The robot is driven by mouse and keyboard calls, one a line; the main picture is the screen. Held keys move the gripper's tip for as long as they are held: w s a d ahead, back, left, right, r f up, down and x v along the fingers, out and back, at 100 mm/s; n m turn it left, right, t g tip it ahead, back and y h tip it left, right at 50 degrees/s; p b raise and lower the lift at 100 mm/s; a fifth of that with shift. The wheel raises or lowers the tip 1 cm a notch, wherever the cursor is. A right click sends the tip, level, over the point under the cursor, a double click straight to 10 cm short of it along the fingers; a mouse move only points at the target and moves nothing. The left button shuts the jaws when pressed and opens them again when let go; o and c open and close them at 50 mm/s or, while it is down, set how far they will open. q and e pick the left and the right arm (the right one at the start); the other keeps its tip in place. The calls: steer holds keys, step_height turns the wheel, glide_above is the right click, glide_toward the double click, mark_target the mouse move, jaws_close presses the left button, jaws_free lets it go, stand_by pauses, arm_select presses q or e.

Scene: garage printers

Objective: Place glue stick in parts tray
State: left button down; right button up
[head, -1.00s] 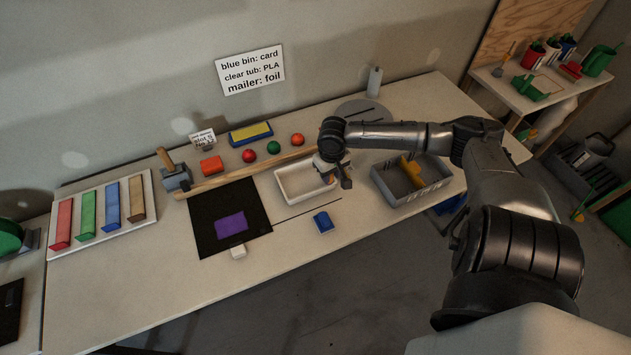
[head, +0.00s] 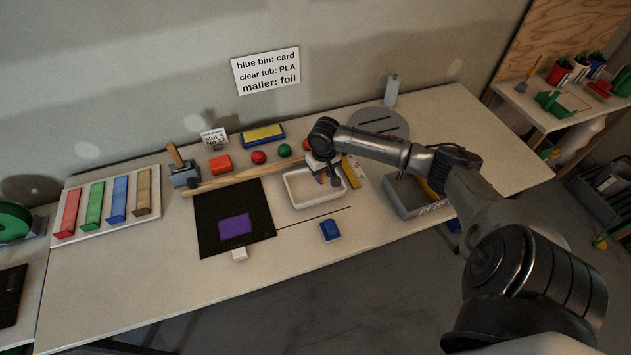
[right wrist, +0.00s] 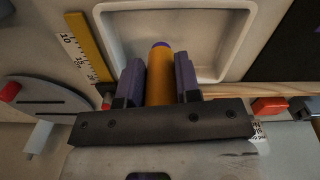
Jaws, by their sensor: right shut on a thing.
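The white parts tray (head: 296,203) sits on the workbench behind the blue block. My right gripper (head: 328,178) is over the right part of the tray. In the right wrist view the gripper (right wrist: 159,78) is shut on the glue stick (right wrist: 159,77), an orange-yellow cylinder with a purple end. The stick points toward the inside of the tray (right wrist: 130,40), which fills the upper middle of that view. I cannot tell whether the stick touches the tray floor. My left gripper is not in view.
A yellow ruler (head: 354,172) is just right of the tray, with a grey bin (head: 408,205) farther right. A blue block (head: 330,231) lies in front. The front left bench is clear.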

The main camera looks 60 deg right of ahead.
steer(key=w, duration=0.1)
steer(key=w+f, duration=0.1)
steer(key=shift+w+d+f, duration=0.15)
steer(key=shift+w+f, duration=0.15)
steer(key=shift+w, duration=0.1)
steer(key=shift+f+b, duration=0.5)
steer(key=shift+f, duration=1.5)
steer(key=shift+f, duration=0.1)
steer(key=o, duration=0.7)
steer(key=shift+o, duration=1.1)
